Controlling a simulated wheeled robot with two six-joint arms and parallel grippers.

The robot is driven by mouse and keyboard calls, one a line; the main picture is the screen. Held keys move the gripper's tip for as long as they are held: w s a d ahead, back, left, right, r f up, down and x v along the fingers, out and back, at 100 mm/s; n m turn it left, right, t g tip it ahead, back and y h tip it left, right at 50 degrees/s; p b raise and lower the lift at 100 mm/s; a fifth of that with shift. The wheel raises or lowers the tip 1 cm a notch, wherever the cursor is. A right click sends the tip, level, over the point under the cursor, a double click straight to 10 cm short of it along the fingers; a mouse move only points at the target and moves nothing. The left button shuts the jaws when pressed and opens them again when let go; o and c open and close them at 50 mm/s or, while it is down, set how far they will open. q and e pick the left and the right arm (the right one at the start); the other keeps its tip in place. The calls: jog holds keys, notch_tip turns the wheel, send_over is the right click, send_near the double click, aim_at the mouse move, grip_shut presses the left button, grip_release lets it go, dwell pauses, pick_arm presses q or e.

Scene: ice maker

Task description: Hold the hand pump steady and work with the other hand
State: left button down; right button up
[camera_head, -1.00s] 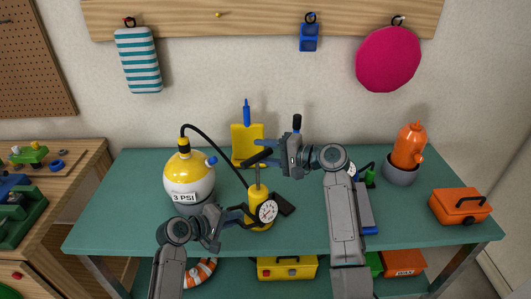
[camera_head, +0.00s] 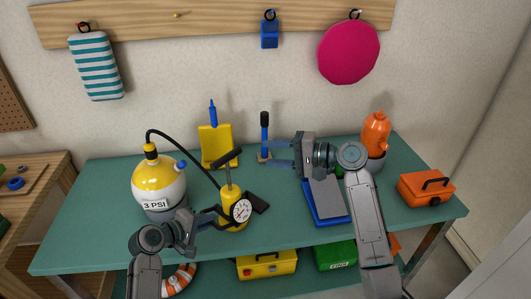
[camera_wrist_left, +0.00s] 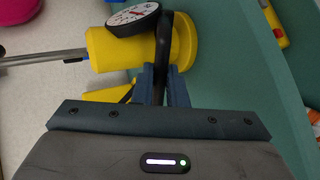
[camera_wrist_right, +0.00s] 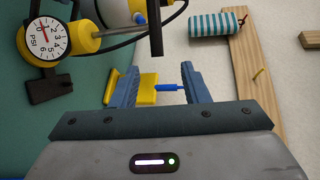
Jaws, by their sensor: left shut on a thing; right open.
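The yellow hand pump (camera_head: 230,217) stands upright on the green table, with a dial gauge (camera_head: 241,210) on its front and a black T-handle (camera_head: 226,157) raised on a thin rod. A black hose joins it to the yellow-and-white tank (camera_head: 155,180), labelled 3 PSI. My left gripper (camera_head: 217,214) is shut on a black part beside the gauge; the left wrist view shows the fingers closed there (camera_wrist_left: 160,85). My right gripper (camera_head: 276,153) is open and empty, right of the T-handle and apart from it. In the right wrist view the T-handle (camera_wrist_right: 155,28) lies above the fingers.
A yellow stand with a blue tool (camera_head: 217,145) and a black-handled tool (camera_head: 264,135) stand behind. A blue-edged tray (camera_head: 325,200), an orange case (camera_head: 426,188) and an orange bottle (camera_head: 376,134) are at right. The table's front edge is clear.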

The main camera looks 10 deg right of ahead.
jog(key=shift+r, duration=0.1)
notch_tip(320, 180, up, 7)
dwell(0.8)
